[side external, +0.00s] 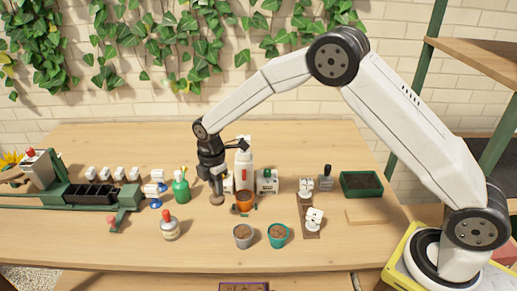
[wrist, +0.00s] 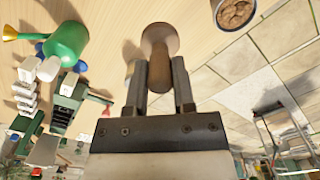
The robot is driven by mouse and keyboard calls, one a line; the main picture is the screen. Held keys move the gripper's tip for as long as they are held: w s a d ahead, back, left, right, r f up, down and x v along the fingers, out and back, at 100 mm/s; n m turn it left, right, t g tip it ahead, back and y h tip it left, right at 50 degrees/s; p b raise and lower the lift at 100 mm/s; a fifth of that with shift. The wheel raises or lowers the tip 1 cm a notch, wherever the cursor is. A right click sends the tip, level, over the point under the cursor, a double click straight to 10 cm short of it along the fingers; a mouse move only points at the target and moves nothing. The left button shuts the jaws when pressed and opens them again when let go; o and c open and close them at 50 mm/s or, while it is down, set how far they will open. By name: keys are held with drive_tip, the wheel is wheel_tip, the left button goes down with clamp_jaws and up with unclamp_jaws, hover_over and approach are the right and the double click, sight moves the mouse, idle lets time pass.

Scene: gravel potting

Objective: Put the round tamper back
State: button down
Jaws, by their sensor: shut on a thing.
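My gripper (side external: 214,184) points down over the middle of the table in the side view. It is shut on the round tamper (side external: 217,199), a brown wooden tool with a round foot. In the wrist view the tamper (wrist: 160,43) stands out between the two fingers of my gripper (wrist: 160,68). Its foot is close to the tabletop; I cannot tell whether it touches. The fingers hide part of its handle.
A grey pot (side external: 243,236) and a teal pot (side external: 278,236) with soil are nearer the front. The front left tabletop is mostly clear.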

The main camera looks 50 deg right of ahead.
drive_tip(key=w+a+f, duration=0.1)
drive_tip(key=w+f, duration=0.5)
idle(0.3)
drive_tip(key=shift+f, duration=0.1)
drive_tip(key=shift+w+f, duration=0.2)
drive_tip(key=shift+f, duration=1.55)
drive_tip(key=shift+f, duration=0.1)
drive_tip(key=shift+c, duration=2.3)
unclamp_jaws()
wheel_tip(320, 180, up, 12)
